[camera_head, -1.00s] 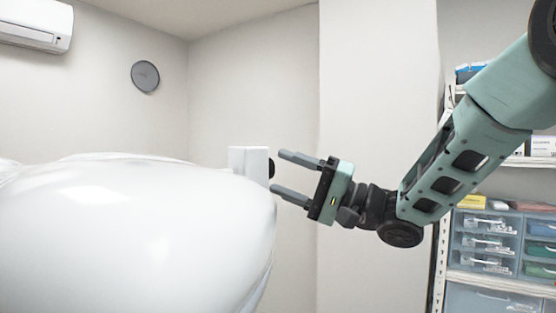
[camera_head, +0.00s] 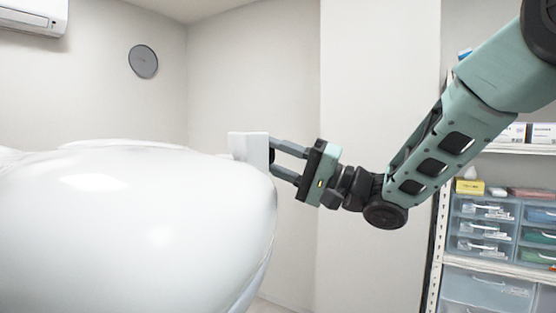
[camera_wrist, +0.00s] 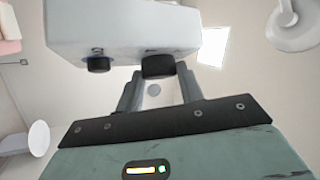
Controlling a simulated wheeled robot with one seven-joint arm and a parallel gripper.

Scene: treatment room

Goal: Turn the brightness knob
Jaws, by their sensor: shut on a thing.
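A white box-like unit (camera_head: 240,146) stands behind the large white rounded body in the head view. In the wrist view the same unit (camera_wrist: 120,28) fills the top and carries two dark knobs. The larger knob (camera_wrist: 158,66) sits at the tips of my gripper's fingers. The smaller knob (camera_wrist: 98,65) is to its left, outside the fingers. I cannot tell from any marking which one is the brightness knob. My gripper (camera_head: 271,158) reaches the unit's right side and is shut on the larger knob.
A large white glossy rounded body (camera_head: 130,225) fills the lower left, close to my gripper. A shelf with drawers (camera_head: 490,225) stands at the right, behind my arm. The wall behind my gripper is bare.

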